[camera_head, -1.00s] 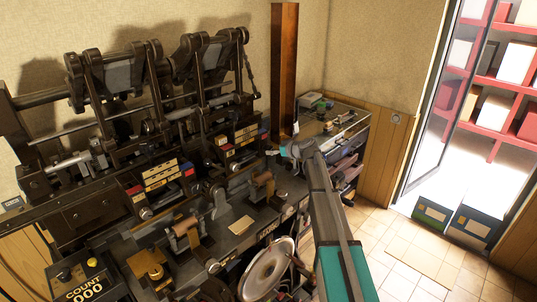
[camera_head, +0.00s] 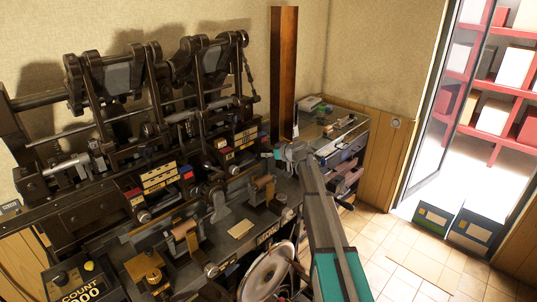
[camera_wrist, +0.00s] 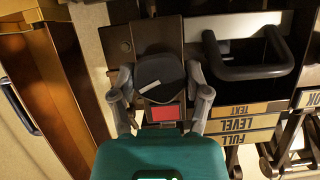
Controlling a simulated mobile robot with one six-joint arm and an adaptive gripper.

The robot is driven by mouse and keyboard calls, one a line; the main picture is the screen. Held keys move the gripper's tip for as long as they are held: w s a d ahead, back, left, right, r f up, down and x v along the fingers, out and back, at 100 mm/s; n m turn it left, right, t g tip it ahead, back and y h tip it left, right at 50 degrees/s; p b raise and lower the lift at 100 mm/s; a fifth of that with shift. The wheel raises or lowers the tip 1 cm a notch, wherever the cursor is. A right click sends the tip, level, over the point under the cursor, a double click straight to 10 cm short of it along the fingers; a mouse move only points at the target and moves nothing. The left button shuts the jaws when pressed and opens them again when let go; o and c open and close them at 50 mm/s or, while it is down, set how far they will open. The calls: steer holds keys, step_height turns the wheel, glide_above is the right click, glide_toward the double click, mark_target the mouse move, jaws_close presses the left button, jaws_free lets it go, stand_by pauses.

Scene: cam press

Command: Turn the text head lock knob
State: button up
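In the wrist view a dark round knob (camera_wrist: 160,78) with a white pointer line sits on a brown plate, with a red patch just below it. My gripper (camera_wrist: 160,77) is open, one finger on each side of the knob. Small gaps seem to show between the fingers and the knob, so I see no clear grip. Upside-down labels "TEXT", "LEVEL" and "FULL" (camera_wrist: 238,124) lie to the right. In the head view my gripper (camera_head: 277,152) reaches to the right end of the machine; the knob there is hidden or too small to tell.
A dark bar handle (camera_wrist: 250,70) stands right of the knob in the wrist view. In the head view a tall brown post (camera_head: 284,70) rises behind my gripper. A large disc (camera_head: 268,270) is left of my arm. Open floor lies to the right.

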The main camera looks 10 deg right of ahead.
steer(key=shift+a, duration=0.1)
steer(key=c, duration=0.4)
steer(key=shift+m+y, duration=0.3)
steer(key=shift+m, duration=0.1)
steer(key=m+g+y+b, duration=0.1)
steer(key=m+y, duration=0.1)
steer(key=m, duration=0.1)
steer(key=shift+f, duration=0.15)
steer(key=m+y+b, duration=0.1)
steer(key=m, duration=0.1)
steer(key=m+g+y+b, duration=0.1)
steer(key=m+b, duration=0.1)
steer(key=shift+f+m+y+b, duration=0.15)
steer(key=shift+m+y+b, duration=0.15)
steer(key=shift+m, duration=0.1)
steer(key=m+y+b, duration=0.1)
steer(key=m+b, duration=0.1)
steer(key=m+y+b, duration=0.1)
steer(key=m+b, duration=0.1)
steer(key=m, duration=0.1)
steer(key=shift+m+t, duration=0.3)
steer(key=m+t+y+b, duration=0.1)
steer(key=m+b, duration=0.1)
steer(key=m, duration=0.1)
steer(key=shift+m, duration=0.3)
steer(key=shift+m+t+b, duration=0.65)
steer(key=shift+m+t, duration=0.25)
steer(key=shift+m, duration=0.7)
